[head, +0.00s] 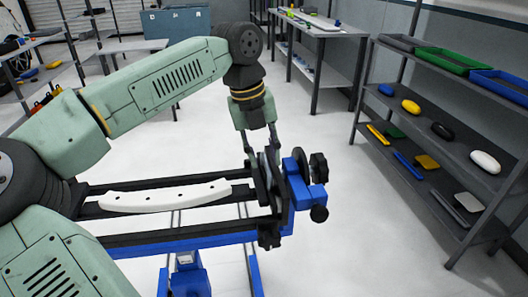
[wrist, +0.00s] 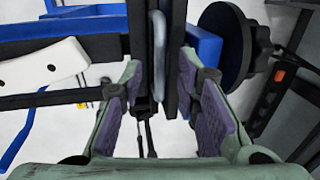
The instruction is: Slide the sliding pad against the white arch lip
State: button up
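The white arch lip (head: 165,196) is a pale curved strip with small dark holes. It lies along the dark rails of a blue-framed stand in the head view; its end also shows at the left of the wrist view (wrist: 42,66). Upright dark plates with a grey rounded bar (wrist: 160,55) stand at the right end of the rails, apart from the lip. I take these for the sliding pad (head: 264,185), but cannot tell which plate it is. My gripper (wrist: 162,108) points down over them, its purple-padded fingers apart on either side, with no clear grip.
A blue clamp body with black knobs (head: 318,166) is at the stand's right end. A shelf (head: 437,162) with trays and small objects stands at the right. A workbench (head: 318,27) is behind. The floor between is clear.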

jog(key=shift+f, duration=0.3)
jog(key=shift+c, duration=0.5)
grip_shut()
